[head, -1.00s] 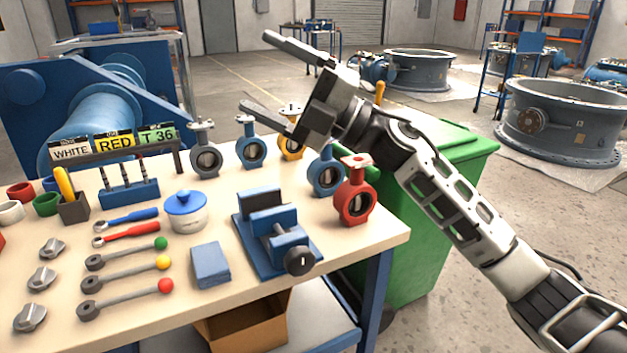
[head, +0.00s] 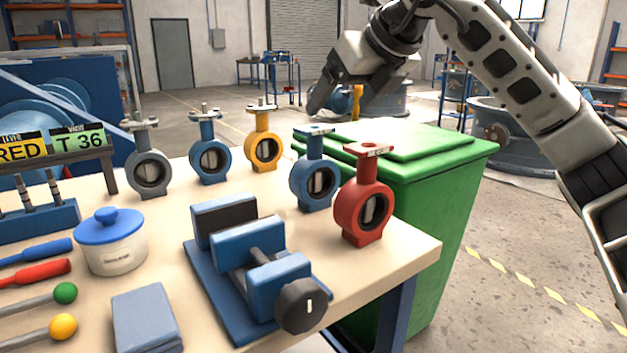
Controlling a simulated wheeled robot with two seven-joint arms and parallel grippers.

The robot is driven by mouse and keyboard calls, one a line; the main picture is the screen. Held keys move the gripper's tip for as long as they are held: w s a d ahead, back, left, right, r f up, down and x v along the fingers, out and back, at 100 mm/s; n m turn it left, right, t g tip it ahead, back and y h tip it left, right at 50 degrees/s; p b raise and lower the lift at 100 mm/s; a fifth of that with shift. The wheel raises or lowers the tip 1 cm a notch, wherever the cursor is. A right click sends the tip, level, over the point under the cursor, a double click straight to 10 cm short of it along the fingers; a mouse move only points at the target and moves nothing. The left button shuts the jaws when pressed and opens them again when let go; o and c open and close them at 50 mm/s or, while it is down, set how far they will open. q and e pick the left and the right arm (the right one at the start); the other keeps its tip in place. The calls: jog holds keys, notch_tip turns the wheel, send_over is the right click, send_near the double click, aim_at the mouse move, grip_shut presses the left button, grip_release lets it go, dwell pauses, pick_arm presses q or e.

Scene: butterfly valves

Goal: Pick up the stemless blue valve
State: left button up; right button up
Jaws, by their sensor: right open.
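A blue valve (head: 314,184) stands upright near the right back of the table, with a flat top flange and no stem that I can see. A second blue valve (head: 210,161) stands farther left with a metal stem on top. My right gripper (head: 322,96) is open and empty. My left gripper is not in view.
A red valve (head: 362,205) stands close right of the stemless blue one. A yellow valve (head: 264,151) and a grey valve (head: 149,172) stand to its left. A blue vise (head: 240,290) sits in front. A green bin (head: 440,215) stands beyond the table's right edge.

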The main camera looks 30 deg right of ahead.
jog(key=a+b+x, duration=0.1)
jog(key=b+x, duration=0.1)
jog(key=x, duration=0.7)
jog(key=shift+w, duration=0.25)
grip_shut()
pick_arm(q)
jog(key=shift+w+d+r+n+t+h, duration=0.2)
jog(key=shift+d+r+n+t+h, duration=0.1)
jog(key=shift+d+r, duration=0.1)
pick_arm(e)
jog(key=shift+r, duration=0.2)
